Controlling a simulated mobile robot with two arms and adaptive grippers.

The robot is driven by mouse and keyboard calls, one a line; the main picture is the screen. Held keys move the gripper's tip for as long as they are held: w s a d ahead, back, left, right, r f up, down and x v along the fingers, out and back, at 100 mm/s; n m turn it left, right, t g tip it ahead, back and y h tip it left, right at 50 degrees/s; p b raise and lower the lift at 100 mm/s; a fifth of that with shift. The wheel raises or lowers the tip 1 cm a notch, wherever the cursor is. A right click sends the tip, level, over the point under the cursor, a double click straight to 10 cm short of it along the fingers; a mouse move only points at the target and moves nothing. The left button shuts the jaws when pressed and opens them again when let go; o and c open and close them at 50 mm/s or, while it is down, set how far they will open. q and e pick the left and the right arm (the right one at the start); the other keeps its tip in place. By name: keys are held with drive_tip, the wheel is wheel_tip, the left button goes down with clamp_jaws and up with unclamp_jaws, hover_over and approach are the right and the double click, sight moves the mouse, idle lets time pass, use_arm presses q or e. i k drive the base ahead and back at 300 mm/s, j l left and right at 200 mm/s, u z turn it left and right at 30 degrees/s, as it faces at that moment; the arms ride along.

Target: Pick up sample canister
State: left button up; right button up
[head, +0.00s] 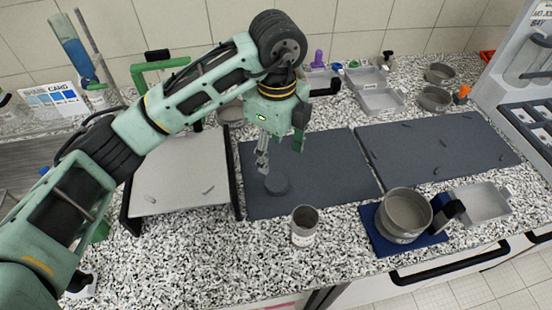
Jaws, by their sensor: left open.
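A small open-topped metal canister (305,227) with a pale label stands upright on the speckled counter, near the front middle. I take it to be the sample canister. My left gripper (263,163) reaches in from the left and points down over the left dark mat. It is open, with nothing seen between its fingers. It is behind and left of the canister, apart from it. A dark round disc (278,185) lies on the mat just below the fingertips; I cannot tell whether they touch it. My right gripper is not in view.
Two dark mats (330,195) cover the middle. A metal sieve pan (402,212) stands on a blue base (377,236) at right, beside a shallow grey tray (487,203). A pale board with dark rails (180,175) is at left. Trays and pans stand behind.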

sight(305, 218)
drive_tip(key=k, duration=1.5)
